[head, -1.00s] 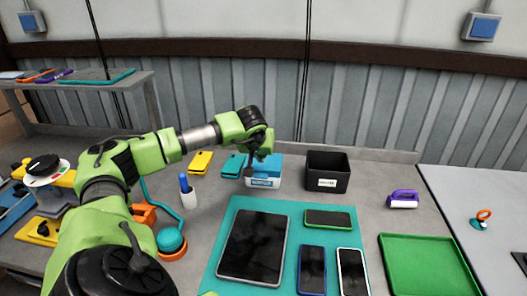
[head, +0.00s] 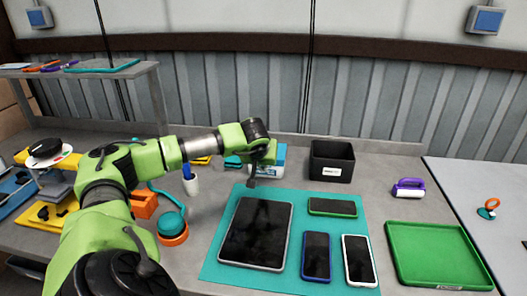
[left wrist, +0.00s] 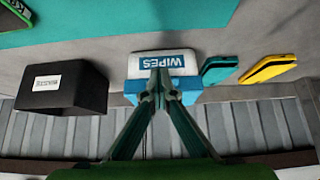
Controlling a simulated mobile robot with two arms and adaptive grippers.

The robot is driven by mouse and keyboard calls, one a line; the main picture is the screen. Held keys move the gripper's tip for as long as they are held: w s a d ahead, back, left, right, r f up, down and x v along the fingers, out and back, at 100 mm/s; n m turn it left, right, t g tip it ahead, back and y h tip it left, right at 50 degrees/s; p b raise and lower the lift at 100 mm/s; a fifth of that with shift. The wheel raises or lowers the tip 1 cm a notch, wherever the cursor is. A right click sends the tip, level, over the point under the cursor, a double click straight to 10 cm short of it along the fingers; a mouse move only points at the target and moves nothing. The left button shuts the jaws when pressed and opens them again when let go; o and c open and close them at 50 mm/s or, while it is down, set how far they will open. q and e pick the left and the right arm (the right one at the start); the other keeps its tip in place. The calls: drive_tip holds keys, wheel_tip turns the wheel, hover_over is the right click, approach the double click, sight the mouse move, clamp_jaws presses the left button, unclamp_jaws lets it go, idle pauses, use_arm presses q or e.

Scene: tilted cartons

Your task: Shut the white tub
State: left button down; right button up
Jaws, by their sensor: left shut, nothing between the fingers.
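The white tub (head: 280,160) stands behind my left gripper in the head view, mostly hidden by it. In the left wrist view the tub (left wrist: 190,64) shows its white front with a blue WIPES label, and a blue part (left wrist: 134,93) beyond it. Whether that blue lid is raised or down I cannot tell. My left gripper (head: 251,183) is shut and empty, its tips just in front of the tub, near the back edge of the teal mat (head: 225,215). In the left wrist view the fingertips (left wrist: 160,78) overlap the tub; contact is unclear. My right gripper is out of view.
A black open box (head: 332,173) stands right of the tub. Teal (left wrist: 219,68) and yellow (left wrist: 268,67) items lie on its other side. A blue-capped white bottle (head: 191,183) stands left. Devices, including a large tablet (head: 257,232), lie on the mat. A green tray (head: 435,255) is at right.

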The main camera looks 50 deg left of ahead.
use_arm(q)
drive_tip(key=shift+s+d+f, duration=0.2)
drive_tip(key=shift+s+f, duration=0.05)
drive_tip(key=shift+f, duration=0.45)
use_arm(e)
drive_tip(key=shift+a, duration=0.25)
use_arm(q)
drive_tip(key=shift+w+r, duration=0.1)
drive_tip(key=shift+w+a+r+p, duration=0.25)
drive_tip(key=shift+a+r+p, duration=0.1)
drive_tip(key=shift+r, duration=0.2)
use_arm(e)
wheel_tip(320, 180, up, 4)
drive_tip(key=p, duration=0.3)
use_arm(q)
drive_tip(key=s+d+b, duration=0.1)
drive_tip(key=s+d, duration=0.1)
drive_tip(key=s+d+b, duration=0.1)
drive_tip(key=s+d, duration=0.1)
drive_tip(key=s+d+b, duration=0.2)
drive_tip(key=s, duration=0.1)
drive_tip(key=shift+r, duration=0.3)
drive_tip(key=shift+s+d, duration=0.25)
drive_tip(key=shift+s, duration=0.05)
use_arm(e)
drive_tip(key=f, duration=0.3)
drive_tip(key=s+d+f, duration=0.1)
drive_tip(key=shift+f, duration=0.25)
